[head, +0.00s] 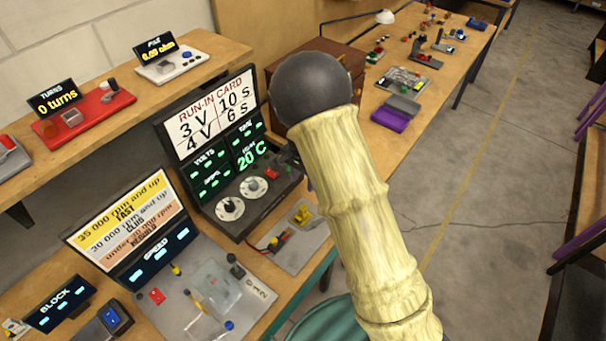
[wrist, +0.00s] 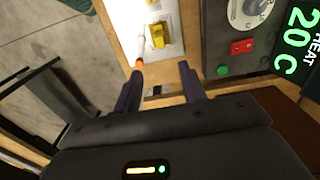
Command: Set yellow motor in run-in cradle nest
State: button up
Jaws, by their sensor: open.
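The yellow motor (wrist: 158,36) stands on the pale cradle plate (wrist: 168,10) in the wrist view, within a light rectangular holder. I cannot tell how fully it is seated. In the head view a small yellow thing, apparently the motor (head: 303,214), shows on the grey plate (head: 298,258) below the run-in panel. My gripper (wrist: 160,80) is open and empty, its two dark fingers apart and pointing toward the plate, short of the motor.
An orange-tipped white piece (wrist: 139,60) lies between motor and fingers in the picture. The run-in panel (head: 230,160), with dials and a red button (wrist: 242,46), stands beside the plate. A speed panel (head: 130,230) and clear-covered fixture (head: 215,285) are at lower left.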

jog(key=shift+r, duration=1.4)
jog(key=s+d+r+n+t, duration=0.1)
jog(key=s+d+r+n, duration=0.2)
jog(key=s+d, duration=0.4)
jog(key=s+d+r+n+t, duration=0.1)
jog(key=s+d+r+n, duration=0.3)
jog(key=s, duration=0.7)
jog(key=d+r, duration=0.2)
jog(key=d, duration=0.2)
jog(key=shift+s+d+r+n+t, duration=0.2)
jog(key=shift+s+n+t, duration=0.1)
jog(key=shift+s, duration=0.1)
